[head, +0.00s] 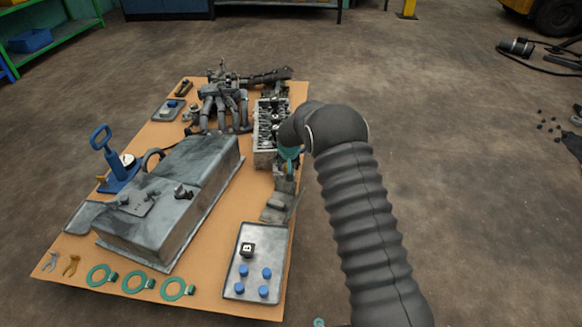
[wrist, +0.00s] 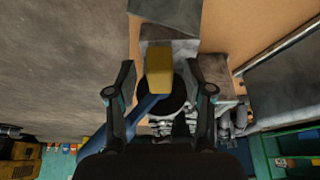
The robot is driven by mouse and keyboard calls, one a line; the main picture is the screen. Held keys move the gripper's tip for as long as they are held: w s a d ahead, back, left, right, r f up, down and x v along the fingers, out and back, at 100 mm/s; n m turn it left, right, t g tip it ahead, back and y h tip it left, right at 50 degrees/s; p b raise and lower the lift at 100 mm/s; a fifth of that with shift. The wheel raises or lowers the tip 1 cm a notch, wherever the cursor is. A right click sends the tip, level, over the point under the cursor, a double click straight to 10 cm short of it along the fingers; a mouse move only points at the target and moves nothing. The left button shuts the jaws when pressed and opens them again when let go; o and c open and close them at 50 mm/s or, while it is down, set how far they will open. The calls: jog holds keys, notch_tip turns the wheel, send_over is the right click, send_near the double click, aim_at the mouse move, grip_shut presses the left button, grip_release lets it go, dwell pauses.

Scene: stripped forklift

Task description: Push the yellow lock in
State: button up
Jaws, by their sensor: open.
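The yellow lock (wrist: 159,72) is a small upright yellow block in the middle of the wrist view. It stands in front of a dark round part (wrist: 178,100) on a grey metal piece (wrist: 168,31). My gripper (wrist: 160,76) is open, with one dark finger on each side of the lock and a gap on both sides. I cannot tell how far the fingertips are from it in depth. In the head view my gripper (head: 284,172) is mostly hidden by my arm, above the table's right edge, and the lock cannot be made out.
A blue bar (wrist: 145,108) runs diagonally just below the lock. In the head view the brown table (head: 215,235) holds a large grey metal cover (head: 175,200), a metal engine part (head: 265,130) and a tray (head: 240,285) with blue-topped pieces.

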jog(key=shift+w+f, duration=0.1)
jog(key=shift+f, duration=0.05)
grip_shut()
jog(key=shift+w+a, duration=0.15)
jog(key=shift+a, duration=0.05)
jog(key=shift+w+a+b, duration=0.2)
jog(key=shift+w+b, duration=0.2)
jog(key=shift+w, duration=0.35)
jog(key=shift+w+d, duration=0.1)
jog(key=shift+d, duration=0.25)
grip_release()
jog(key=shift+a, duration=0.1)
